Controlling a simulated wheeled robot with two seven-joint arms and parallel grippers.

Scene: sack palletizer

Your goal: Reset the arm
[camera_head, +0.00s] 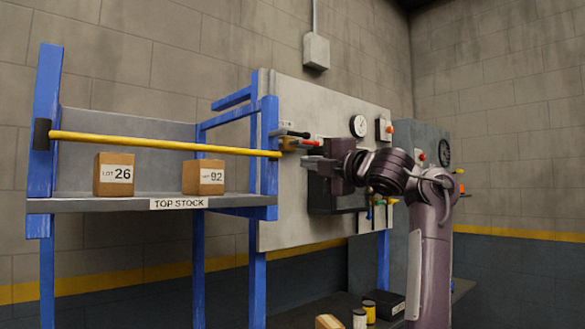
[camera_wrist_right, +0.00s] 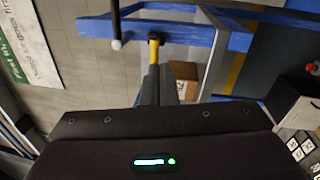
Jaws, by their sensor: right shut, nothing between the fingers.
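My right arm comes in from the right in the head view. Its gripper (camera_head: 310,161) points left, in front of the grey panel and close to the right end of the yellow bar (camera_head: 165,144). In the right wrist view the gripper fingers (camera_wrist_right: 158,82) are together with nothing held. The yellow bar (camera_wrist_right: 153,50) shows just beyond the fingertips; whether they touch it I cannot tell. The bar lies across the front of the blue shelf rack (camera_head: 45,140). My left gripper is not in view.
Two cartons, LOT 26 (camera_head: 114,175) and one marked 92 (camera_head: 204,177), sit on the TOP STOCK shelf (camera_head: 100,205). The panel (camera_head: 290,235) carries a gauge (camera_head: 358,126) and levers beside my gripper. Several small items stand low at the front. Open wall is at right.

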